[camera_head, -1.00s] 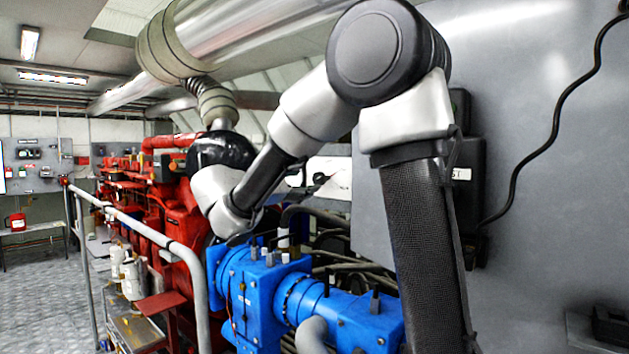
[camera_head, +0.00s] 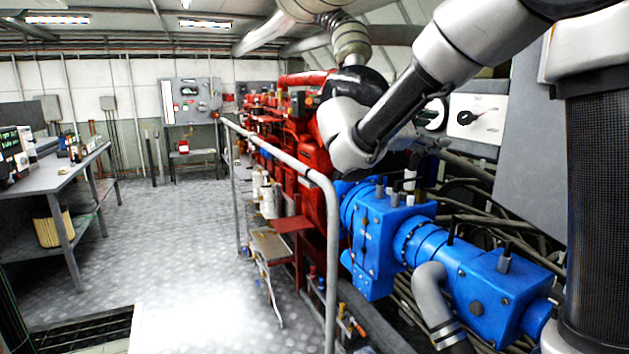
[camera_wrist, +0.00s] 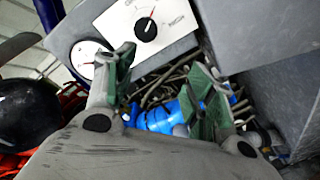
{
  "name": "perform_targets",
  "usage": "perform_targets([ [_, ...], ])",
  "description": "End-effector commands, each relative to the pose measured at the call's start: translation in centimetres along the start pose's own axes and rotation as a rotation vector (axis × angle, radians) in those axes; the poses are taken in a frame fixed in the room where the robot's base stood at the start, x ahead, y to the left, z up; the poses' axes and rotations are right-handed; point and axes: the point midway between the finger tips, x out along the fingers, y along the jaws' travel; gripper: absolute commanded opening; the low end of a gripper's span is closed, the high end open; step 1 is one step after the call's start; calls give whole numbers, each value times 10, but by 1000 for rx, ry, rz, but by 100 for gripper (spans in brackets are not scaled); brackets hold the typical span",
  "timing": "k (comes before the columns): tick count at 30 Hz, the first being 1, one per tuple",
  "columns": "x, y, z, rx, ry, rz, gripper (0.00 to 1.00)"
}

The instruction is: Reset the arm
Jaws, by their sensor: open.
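My gripper (camera_wrist: 163,65) shows in the wrist view with its two green-padded fingers apart and nothing between them. Beyond the fingers are a white panel with a rotary knob (camera_wrist: 146,29) and a blue machine part (camera_wrist: 156,118). No contact between the fingers and these things can be made out. In the head view my grey and black arm (camera_head: 405,100) is bent, reaching from the right over the blue machine (camera_head: 375,235). My gripper's fingers cannot be made out there. The knob panel (camera_head: 477,117) shows just right of my forearm.
A red engine (camera_head: 312,150) stands behind a grey handrail (camera_head: 290,160). A round gauge (camera_wrist: 90,58) is beside the knob panel. A workbench (camera_head: 62,172) stands at the left. The metal floor (camera_head: 175,240) between bench and handrail is mostly clear.

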Motion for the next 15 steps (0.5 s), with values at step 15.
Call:
perform_targets([
  [15,-34,-270,33,674,494,-1197,55],
])
